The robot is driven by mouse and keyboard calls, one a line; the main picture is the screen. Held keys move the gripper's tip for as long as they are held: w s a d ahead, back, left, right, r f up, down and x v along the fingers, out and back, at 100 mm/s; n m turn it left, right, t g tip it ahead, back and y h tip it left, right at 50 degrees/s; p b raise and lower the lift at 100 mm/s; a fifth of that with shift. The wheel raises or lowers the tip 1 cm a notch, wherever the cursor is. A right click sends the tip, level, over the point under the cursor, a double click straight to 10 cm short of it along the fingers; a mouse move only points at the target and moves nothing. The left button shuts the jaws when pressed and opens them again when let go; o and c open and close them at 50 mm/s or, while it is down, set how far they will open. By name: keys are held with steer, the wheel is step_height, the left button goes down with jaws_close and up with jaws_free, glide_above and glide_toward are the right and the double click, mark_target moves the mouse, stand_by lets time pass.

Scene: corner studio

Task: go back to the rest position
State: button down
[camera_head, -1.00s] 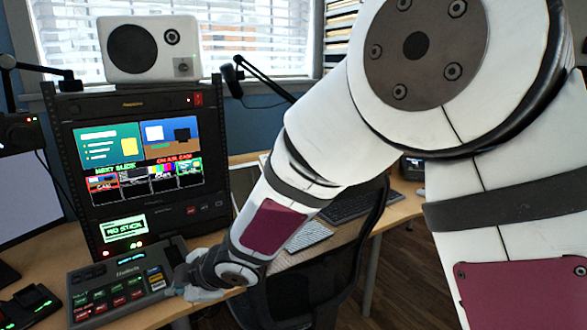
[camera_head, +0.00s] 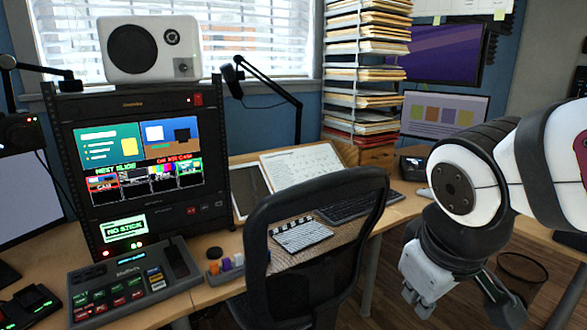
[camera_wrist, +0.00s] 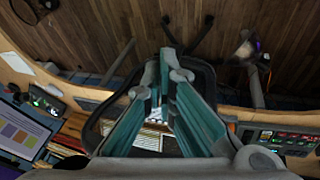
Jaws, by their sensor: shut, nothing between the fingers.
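My gripper (camera_head: 418,302) hangs at the right of the head view, beyond the chair's right side and apart from the desk. My arm is folded in from the right edge, with the gripper low. In the wrist view my gripper's two teal fingers (camera_wrist: 168,62) come together at their tips, with nothing between them. The gripper is shut and empty. The head view shows its fingers only small.
A dark office chair (camera_head: 317,205) stands in front of the desk. A switcher panel (camera_head: 130,283), a rack with a screen (camera_head: 140,160) and a speaker (camera_head: 150,50) are at left. A waste bin (camera_head: 522,275) stands on the wooden floor close by my arm.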

steer(key=s+d+f+m+g+y, duration=0.1)
steer(key=s+m, duration=0.2)
steer(key=s, duration=0.5)
steer(key=s+d+m+g+y, duration=0.1)
steer(key=s+m+g, duration=0.1)
steer(key=s, duration=0.6)
step_height(320, 180, up, 15)
steer(key=t+p, duration=0.2)
steer(key=p, duration=1.1)
steer(key=shift+w+f+t+h, duration=0.2)
steer(key=shift+t+h, duration=0.1)
steer(key=shift+t, duration=0.1)
